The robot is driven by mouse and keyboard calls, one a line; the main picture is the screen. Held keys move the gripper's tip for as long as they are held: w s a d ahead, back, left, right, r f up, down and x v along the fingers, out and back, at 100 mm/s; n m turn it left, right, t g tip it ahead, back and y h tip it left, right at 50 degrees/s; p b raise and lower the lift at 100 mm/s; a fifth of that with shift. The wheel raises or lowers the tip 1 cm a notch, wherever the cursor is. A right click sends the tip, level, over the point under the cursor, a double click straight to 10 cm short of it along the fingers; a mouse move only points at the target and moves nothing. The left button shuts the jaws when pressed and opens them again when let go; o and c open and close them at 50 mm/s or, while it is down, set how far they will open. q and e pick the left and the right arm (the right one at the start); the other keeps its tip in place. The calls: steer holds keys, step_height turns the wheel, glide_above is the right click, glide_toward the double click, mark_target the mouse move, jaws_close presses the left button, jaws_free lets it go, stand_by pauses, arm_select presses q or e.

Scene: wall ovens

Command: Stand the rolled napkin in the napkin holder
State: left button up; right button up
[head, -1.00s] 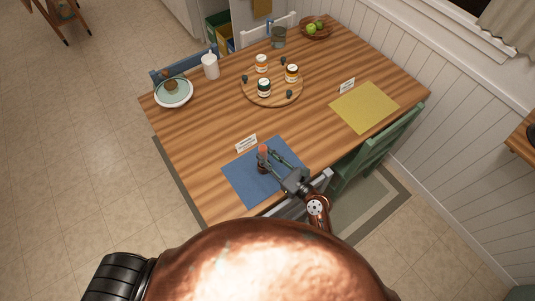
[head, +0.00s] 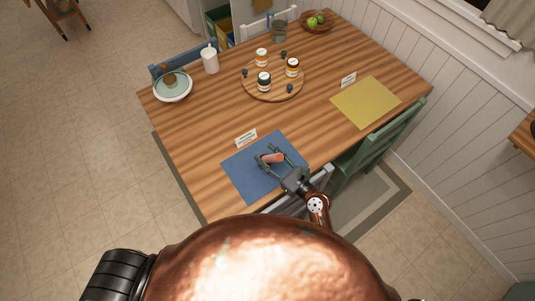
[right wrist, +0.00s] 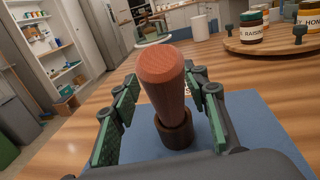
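The rolled napkin (head: 273,157) is salmon-pink. In the right wrist view the napkin (right wrist: 165,85) has its lower end in the small dark brown napkin holder (right wrist: 175,133), above the blue placemat (right wrist: 250,115). The napkin leans toward my right gripper, and in the head view it looks strongly tilted. I cannot tell whether the holder sits flat. My right gripper (head: 266,158) is open, its green-padded fingers on either side of the napkin with gaps visible in the wrist view. My left gripper is not in view.
A place card (head: 246,138) stands behind the blue placemat. A round wooden tray (head: 262,94) with jars stands mid-table. A yellow placemat (head: 366,102) lies at the right, a plate (head: 173,91) at the left.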

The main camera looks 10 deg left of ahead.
steer(key=v, duration=1.2)
stand_by(1.0)
